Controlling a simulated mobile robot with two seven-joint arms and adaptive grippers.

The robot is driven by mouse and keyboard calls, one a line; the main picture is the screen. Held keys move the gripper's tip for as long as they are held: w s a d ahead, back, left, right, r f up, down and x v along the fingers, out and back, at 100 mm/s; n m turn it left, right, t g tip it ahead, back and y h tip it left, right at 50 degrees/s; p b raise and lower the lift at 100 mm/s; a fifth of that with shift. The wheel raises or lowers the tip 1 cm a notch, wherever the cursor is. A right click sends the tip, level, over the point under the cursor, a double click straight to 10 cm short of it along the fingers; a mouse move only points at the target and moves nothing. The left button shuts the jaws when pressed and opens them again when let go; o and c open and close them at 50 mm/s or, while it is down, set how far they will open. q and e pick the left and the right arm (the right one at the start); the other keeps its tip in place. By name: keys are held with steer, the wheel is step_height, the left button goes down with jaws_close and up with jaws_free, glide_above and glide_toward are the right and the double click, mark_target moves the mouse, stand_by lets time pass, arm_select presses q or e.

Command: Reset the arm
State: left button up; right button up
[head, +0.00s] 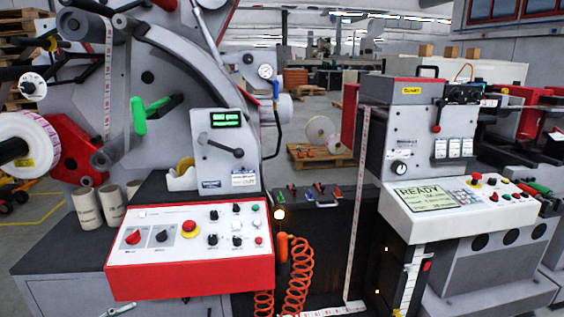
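Neither of my grippers shows in the head view. The label rewinder (205,110) stands at the left, a grey panel with a curved grey arm (185,55) sloping down to the right. A green handle (139,115) hangs at the left of that arm. A black lever (226,149) sits on the grey box below a small green display (225,119). The red and white control panel (188,243) in front carries knobs, several buttons and a red mushroom button (189,226). Which arm the task means cannot be told from this view.
A second grey machine (430,130) at the right has a screen (424,197) reading READY. Orange coiled hose (298,275) hangs between the machines. A label roll (28,142) is at the far left. Loose tools (318,193) lie on a dark surface.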

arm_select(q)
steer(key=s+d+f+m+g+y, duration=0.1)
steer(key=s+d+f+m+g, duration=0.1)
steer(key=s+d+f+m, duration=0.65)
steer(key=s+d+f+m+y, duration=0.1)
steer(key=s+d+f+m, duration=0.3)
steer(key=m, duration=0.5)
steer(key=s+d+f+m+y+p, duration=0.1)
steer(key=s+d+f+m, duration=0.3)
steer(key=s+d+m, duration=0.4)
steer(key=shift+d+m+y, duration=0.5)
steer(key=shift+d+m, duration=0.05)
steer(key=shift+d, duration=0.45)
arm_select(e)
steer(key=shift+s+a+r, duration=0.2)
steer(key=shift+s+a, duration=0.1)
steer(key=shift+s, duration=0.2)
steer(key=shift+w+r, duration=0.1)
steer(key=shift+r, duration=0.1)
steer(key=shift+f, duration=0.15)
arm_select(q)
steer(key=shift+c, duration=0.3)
